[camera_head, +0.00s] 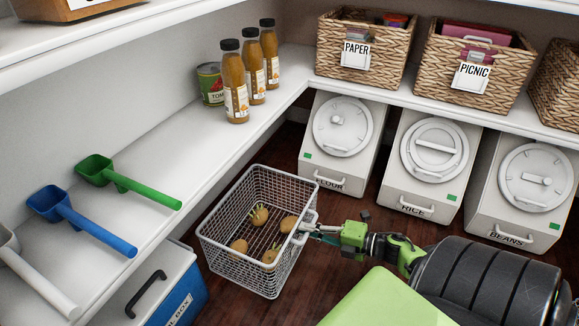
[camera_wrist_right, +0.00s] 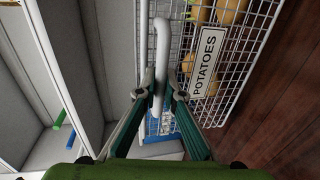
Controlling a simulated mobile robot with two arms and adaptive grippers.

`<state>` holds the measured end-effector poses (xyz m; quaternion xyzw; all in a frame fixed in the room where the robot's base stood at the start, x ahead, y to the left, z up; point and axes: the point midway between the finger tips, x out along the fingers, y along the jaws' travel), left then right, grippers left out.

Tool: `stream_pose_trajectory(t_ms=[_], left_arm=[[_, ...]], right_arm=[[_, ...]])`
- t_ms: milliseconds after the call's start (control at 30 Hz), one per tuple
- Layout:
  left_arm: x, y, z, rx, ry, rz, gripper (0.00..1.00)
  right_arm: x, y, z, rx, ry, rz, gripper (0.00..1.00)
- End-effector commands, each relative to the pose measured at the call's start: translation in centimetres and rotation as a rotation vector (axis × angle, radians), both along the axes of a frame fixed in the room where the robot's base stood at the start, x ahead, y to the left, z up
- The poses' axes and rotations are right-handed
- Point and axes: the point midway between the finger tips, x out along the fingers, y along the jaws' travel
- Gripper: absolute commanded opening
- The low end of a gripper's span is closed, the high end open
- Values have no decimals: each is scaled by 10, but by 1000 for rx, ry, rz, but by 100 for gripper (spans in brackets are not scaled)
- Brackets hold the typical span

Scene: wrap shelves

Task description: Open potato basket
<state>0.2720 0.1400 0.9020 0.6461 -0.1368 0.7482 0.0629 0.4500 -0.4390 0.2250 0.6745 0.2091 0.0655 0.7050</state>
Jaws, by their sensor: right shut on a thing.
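The potato basket (camera_head: 240,270) is a white wire basket with several potatoes (camera_head: 259,215) inside. It stands out on the dark floor beside the left shelf, in the head view. In the right wrist view, its wire side (camera_wrist_right: 240,62) carries a POTATOES label (camera_wrist_right: 209,61) and a white handle (camera_wrist_right: 161,60). My right gripper (camera_head: 304,228) is at the right side of the basket and shut on the handle; its two fingers (camera_wrist_right: 160,97) close around the handle in the right wrist view. My left gripper is not in view.
White FLOUR (camera_head: 320,164), RICE (camera_head: 407,186) and BEANS (camera_head: 500,217) bins stand under the back shelf. A blue box (camera_head: 190,296) stands at lower left. Scoops (camera_head: 150,191), bottles (camera_head: 236,88) and wicker baskets (camera_head: 335,66) sit on the shelves.

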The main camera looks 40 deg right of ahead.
Motion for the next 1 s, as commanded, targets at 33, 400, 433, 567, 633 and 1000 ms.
stream_pose_trajectory(t_ms=[33, 400, 433, 567, 633, 1000], left_arm=[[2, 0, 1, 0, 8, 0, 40], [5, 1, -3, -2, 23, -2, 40], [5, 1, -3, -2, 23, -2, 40], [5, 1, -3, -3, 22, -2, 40], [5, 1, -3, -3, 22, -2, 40], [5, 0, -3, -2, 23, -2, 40]], right_arm=[[-8, -4, 1, 0, 3, -2, 0], [-31, -13, 0, 0, 0, -2, 0], [-31, -14, 0, 0, 0, -1, 0], [-32, -14, 0, 0, 0, -1, 0], [-31, -14, 0, 0, 0, -1, 0], [-31, -13, 0, 0, 0, -1, 16]])
